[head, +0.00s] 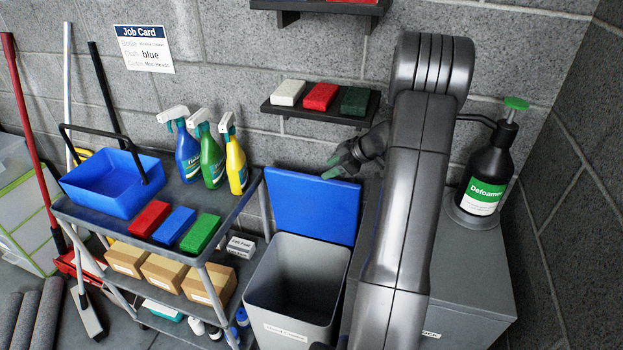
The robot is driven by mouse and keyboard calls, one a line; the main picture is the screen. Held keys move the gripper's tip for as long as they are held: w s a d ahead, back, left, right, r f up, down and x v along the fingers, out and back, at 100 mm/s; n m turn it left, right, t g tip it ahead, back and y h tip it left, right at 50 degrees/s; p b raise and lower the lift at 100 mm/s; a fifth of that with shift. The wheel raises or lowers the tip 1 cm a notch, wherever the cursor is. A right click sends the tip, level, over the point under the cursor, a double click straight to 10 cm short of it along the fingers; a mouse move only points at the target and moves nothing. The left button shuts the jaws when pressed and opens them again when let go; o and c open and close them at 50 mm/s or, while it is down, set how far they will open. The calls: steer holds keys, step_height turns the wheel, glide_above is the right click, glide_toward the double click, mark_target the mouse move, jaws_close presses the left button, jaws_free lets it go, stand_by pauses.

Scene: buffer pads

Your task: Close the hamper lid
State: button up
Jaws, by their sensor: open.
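The hamper (295,292) is a grey bin on the floor between the cart and a grey cabinet. Its blue lid (312,205) stands upright at the back edge, so the hamper is open. The visible inside looks empty, though its bottom is dark. My gripper (335,168) is above the lid's top right edge, near the wall and below the small shelf. Its jaws are open and nothing shows between them. I cannot tell whether a fingertip touches the lid. My arm covers the area right of the hamper.
A grey cart (77,213) at left holds a blue caddy (112,183), spray bottles (212,154), coloured pads (174,226) and boxes (163,272). A shelf (320,113) with pads is above my gripper. A Defoamer bottle (486,172) stands on the cabinet (470,262) at right.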

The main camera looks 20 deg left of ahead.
mark_target(313, 177)
steer(key=x, duration=0.9)
steer(key=shift+a+f, duration=0.2)
jaws_close()
